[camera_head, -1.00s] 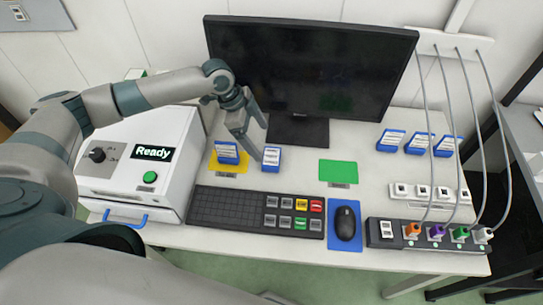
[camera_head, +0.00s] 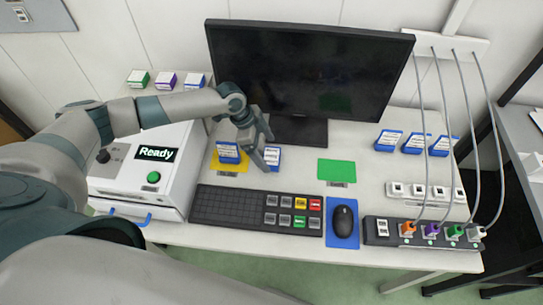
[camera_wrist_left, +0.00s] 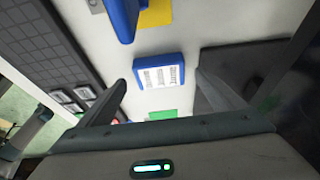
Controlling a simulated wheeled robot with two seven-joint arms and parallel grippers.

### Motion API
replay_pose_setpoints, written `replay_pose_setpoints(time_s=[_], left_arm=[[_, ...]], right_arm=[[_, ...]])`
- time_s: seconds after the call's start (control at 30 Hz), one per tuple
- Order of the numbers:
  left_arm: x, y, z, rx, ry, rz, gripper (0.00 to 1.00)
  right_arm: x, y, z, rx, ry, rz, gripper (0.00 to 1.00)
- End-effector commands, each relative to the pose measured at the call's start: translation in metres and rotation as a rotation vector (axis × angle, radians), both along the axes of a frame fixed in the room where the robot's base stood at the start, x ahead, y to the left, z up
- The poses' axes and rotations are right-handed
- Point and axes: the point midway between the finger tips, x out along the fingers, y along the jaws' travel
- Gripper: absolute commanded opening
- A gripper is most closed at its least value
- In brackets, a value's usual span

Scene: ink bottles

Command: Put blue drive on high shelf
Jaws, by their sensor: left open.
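A blue drive (camera_head: 273,155) with a white label stands on the white table, just right of a yellow mat (camera_head: 236,168). Another blue drive (camera_head: 228,152) stands on that mat. My left gripper (camera_head: 264,146) is open and low beside the drive right of the mat, partly covering it. In the left wrist view, this blue drive (camera_wrist_left: 158,74) appears between the spread fingers of the left gripper (camera_wrist_left: 160,80), with space on both sides. Green (camera_head: 138,79), purple (camera_head: 166,81) and blue (camera_head: 194,80) labelled boxes stand in a row behind the machine. My right gripper is not in view.
The monitor (camera_head: 320,75) stands close behind my left gripper. A white machine (camera_head: 145,165) is at left, the keyboard (camera_head: 230,206) in front. A green mat (camera_head: 337,170) is bare. Several blue boxes (camera_head: 413,144) and cables are at right.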

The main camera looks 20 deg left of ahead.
Motion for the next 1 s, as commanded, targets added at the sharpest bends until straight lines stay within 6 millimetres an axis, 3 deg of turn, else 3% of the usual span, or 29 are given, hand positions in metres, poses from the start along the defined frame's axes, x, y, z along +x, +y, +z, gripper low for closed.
replay_pose_setpoints(time_s=[0.03, 0.3, 0.73, 0.77, 0.93, 1.0], left_arm=[[0.000, -0.002, -0.002, 0.001, 0.001, 0.000, 0.88], [0.002, -0.009, -0.025, 0.001, 0.000, 0.000, 0.88], [0.002, -0.009, -0.025, 0.000, 0.000, 0.000, 0.88], [0.002, -0.009, -0.025, 0.000, 0.000, 0.000, 0.86], [0.002, -0.009, -0.025, 0.000, 0.000, 0.000, 0.45], [0.003, -0.009, -0.025, 0.000, -0.001, 0.000, 0.36]], right_arm=[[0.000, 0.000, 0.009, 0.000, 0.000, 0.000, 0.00], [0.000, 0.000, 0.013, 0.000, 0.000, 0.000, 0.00], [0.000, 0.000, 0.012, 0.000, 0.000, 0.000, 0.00], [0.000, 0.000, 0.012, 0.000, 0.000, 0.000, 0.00], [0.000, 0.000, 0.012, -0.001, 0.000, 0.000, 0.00], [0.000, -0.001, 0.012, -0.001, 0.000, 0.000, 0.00]])
